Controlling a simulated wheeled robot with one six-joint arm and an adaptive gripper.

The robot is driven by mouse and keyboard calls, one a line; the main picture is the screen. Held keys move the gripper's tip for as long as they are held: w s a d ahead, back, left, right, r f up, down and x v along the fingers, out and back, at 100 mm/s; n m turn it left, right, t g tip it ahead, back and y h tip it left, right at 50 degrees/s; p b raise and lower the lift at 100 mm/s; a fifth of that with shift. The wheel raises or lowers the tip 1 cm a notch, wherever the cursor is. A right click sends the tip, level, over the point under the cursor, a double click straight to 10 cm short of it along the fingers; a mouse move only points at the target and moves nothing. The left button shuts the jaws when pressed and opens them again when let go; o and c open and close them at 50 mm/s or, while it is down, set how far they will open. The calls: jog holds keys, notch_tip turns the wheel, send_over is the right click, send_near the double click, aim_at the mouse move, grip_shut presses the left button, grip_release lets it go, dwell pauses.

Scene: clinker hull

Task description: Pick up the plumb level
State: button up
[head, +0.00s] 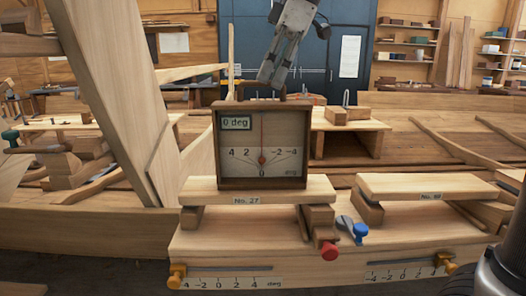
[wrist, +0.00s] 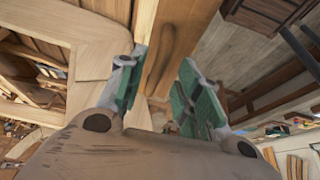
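The plumb level (head: 262,182) is a square dark wooden box with a pale dial, a hanging pointer and a "0 deg" window. It stands upright on the board labelled No. 27 (head: 290,190), with a small dark handle (head: 262,86) on top. My gripper (head: 266,82) hangs down from above, its tip close to the handle; I cannot tell whether they touch. In the wrist view my gripper (wrist: 160,92) has its green-padded fingers spread apart. A brown wooden piece (wrist: 172,45) shows between or beyond them; I cannot tell if it is the handle.
A second board, No. 89 (head: 425,186), lies to the right on blocks. Red (head: 329,251), blue (head: 360,232) and yellow (head: 177,276) knobs stick out around the bench (head: 300,255). A tall plank (head: 110,90) leans at left. Blue cabinets (head: 340,50) stand behind.

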aim_at(257, 103)
jog(key=x, duration=0.7)
jog(key=shift+w+a+f, duration=0.1)
jog(key=shift+w+a, duration=0.1)
jog(key=shift+a, duration=0.05)
grip_shut()
